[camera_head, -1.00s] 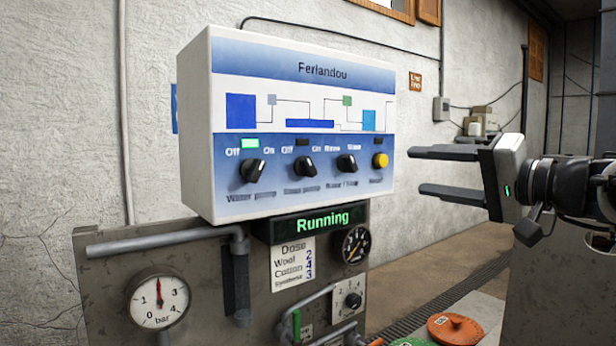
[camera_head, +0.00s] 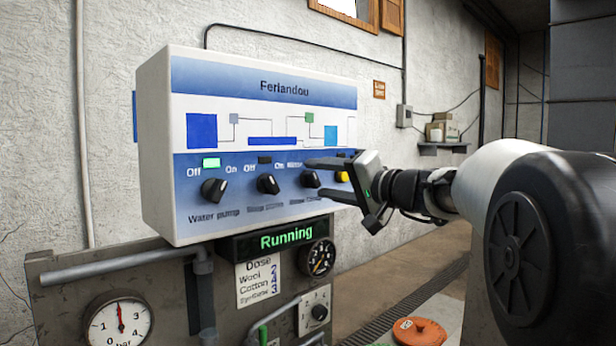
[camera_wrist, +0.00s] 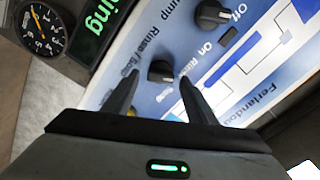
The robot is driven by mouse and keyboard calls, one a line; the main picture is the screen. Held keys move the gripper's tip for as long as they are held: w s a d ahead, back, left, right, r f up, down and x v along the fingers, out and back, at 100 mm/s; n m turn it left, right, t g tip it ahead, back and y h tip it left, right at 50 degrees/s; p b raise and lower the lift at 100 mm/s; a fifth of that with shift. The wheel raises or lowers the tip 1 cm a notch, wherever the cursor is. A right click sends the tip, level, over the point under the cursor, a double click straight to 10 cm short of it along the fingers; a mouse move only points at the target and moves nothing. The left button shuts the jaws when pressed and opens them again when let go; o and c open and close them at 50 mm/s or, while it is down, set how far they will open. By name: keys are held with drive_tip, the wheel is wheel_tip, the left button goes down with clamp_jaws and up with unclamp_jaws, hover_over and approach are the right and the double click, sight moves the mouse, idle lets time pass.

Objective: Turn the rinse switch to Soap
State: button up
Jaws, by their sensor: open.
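The rinse switch (camera_head: 310,179) is a black rotary knob on the blue-and-white Feriandou control panel (camera_head: 262,125), third knob from the left. My gripper (camera_head: 325,178) is open in front of the panel's right part, its fingers pointing left toward this knob. In the wrist view the rinse knob (camera_wrist: 161,71) lies between and just beyond the two open fingertips (camera_wrist: 158,84), with "Rinse / Soap" lettering beside it. I see no clear contact. The fingers partly cover the knob's upper labels in the head view.
The water pump knob (camera_head: 214,190) and another black knob (camera_head: 268,184) sit to the left. A yellow button (camera_head: 342,177) is partly hidden by my gripper. A "Running" display (camera_head: 285,238), pressure gauge (camera_head: 119,322) and pipes are below.

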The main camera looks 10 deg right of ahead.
drive_tip(key=shift+w+a, duration=0.2)
drive_tip(key=shift+w, duration=0.1)
drive_tip(key=c, duration=1.1)
drive_tip(key=shift+f+m+b, duration=0.15)
drive_tip(key=shift+m+b, duration=0.3)
drive_tip(key=shift+m, duration=0.55)
drive_tip(key=m, duration=0.3)
drive_tip(key=shift+m+b, duration=0.3)
drive_tip(key=m, duration=0.6)
drive_tip(key=shift+f+p, duration=0.15)
drive_tip(key=shift+p, duration=0.25)
drive_tip(key=shift+m, duration=0.3)
